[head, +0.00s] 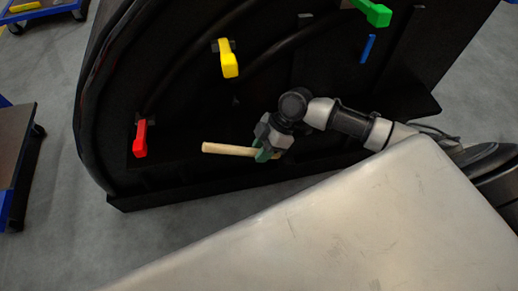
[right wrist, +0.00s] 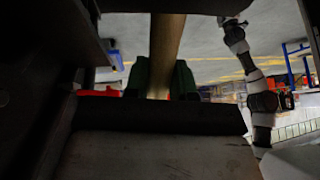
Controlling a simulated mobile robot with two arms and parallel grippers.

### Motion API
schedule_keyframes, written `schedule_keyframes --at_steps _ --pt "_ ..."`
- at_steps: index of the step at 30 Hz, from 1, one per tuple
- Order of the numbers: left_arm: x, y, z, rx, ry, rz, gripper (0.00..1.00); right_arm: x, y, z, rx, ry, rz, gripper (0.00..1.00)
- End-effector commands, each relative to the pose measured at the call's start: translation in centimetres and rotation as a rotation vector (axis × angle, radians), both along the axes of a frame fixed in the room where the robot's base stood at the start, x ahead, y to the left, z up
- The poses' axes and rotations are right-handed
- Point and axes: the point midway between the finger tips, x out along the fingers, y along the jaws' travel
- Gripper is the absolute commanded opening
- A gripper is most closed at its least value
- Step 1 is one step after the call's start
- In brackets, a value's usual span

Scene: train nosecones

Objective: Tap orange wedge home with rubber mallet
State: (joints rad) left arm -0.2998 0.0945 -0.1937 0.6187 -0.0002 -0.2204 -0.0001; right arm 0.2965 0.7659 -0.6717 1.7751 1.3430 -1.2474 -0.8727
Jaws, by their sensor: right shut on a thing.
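My right gripper (head: 264,151) is shut on a pale wooden handle (head: 228,149), which I take to be the mallet's. The handle points left in the head view, in front of the dark nosecone (head: 190,135). In the right wrist view the handle (right wrist: 166,45) runs up from between the green fingertips (right wrist: 160,78). No mallet head can be made out in either view. I cannot make out an orange wedge for certain; small orange-red patches show beside the fingers in the right wrist view. My left gripper is not in view.
The nosecone carries a red lever (head: 140,139), a yellow lever (head: 228,60), a green lever (head: 373,12) and a blue piece (head: 367,48). A bare, pale metal surface (head: 340,230) fills the front. A blue-cornered cart (head: 15,160) stands at left on open grey floor.

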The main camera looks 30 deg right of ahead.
Motion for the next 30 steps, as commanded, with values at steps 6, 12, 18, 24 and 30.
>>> schedule_keyframes --at_steps 6,12,18,24,30 --pt "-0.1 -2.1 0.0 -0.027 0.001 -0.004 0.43 0.0 0.0 0.1 0.0 -0.001 0.0 0.0" --pt "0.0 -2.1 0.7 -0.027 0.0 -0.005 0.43 0.0 0.0 0.3 0.0 0.0 0.0 0.0" --pt "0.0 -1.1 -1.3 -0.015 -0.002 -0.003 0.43 0.6 -0.1 -2.0 0.0 -0.001 -0.001 0.0" --pt "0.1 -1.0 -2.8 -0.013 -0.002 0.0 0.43 1.2 -0.3 -3.9 0.0 -0.001 0.0 0.0" --pt "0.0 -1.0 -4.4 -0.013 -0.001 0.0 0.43 1.8 -0.4 -5.7 0.0 -0.001 -0.001 0.0"
